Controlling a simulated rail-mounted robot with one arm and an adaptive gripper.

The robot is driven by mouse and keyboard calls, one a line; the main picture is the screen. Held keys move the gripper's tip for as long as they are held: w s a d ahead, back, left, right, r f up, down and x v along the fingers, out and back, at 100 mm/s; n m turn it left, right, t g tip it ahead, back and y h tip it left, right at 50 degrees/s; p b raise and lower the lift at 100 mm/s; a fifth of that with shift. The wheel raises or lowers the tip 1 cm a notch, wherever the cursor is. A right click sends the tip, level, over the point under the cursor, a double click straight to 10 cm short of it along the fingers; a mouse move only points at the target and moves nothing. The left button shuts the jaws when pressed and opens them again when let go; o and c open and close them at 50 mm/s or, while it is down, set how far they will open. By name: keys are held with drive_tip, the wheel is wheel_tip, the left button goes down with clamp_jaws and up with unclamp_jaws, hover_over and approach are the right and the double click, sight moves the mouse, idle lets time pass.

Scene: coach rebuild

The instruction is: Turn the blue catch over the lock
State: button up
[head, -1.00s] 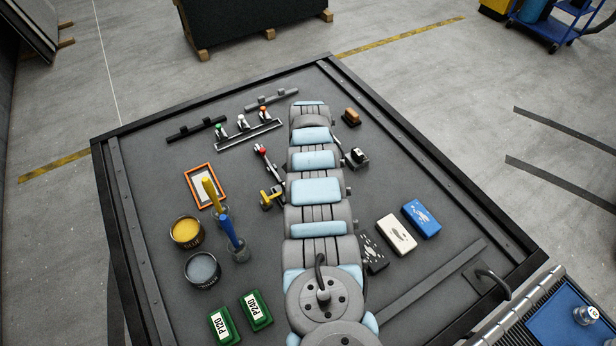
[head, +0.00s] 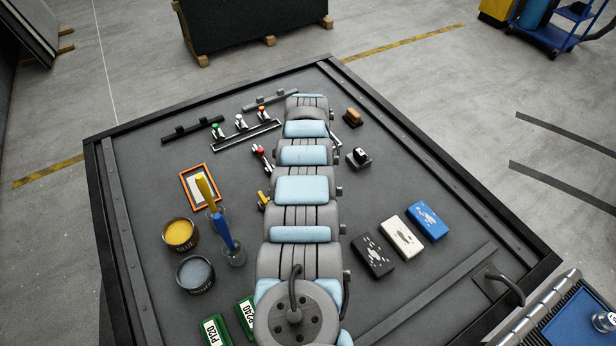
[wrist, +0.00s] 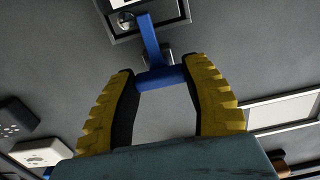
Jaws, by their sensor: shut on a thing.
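The blue catch (wrist: 153,45) shows in the wrist view as a flat blue arm with a short blue crossbar at its near end. My gripper (wrist: 160,80) has its yellow ribbed fingers on either side of the crossbar, shut on it. The far end of the catch reaches to a grey metal frame (wrist: 177,10) with a round silvery part (wrist: 127,18), perhaps the lock, at the top edge. A small dark block sits beneath the catch by the crossbar. In the head view my own arm hides the gripper and catch.
Left of my arm stand a yellow glue pot (head: 180,234), a grey pot (head: 195,272) and a red-knobbed clamp (head: 260,157). Right are black (head: 374,256), white (head: 402,237) and blue (head: 427,221) boxes and a small dark device (head: 358,157).

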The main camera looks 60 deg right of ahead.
drive_tip(key=shift+f, duration=0.1)
idle(0.3)
drive_tip(key=o, duration=1.2)
wheel_tip(320, 180, up, 12)
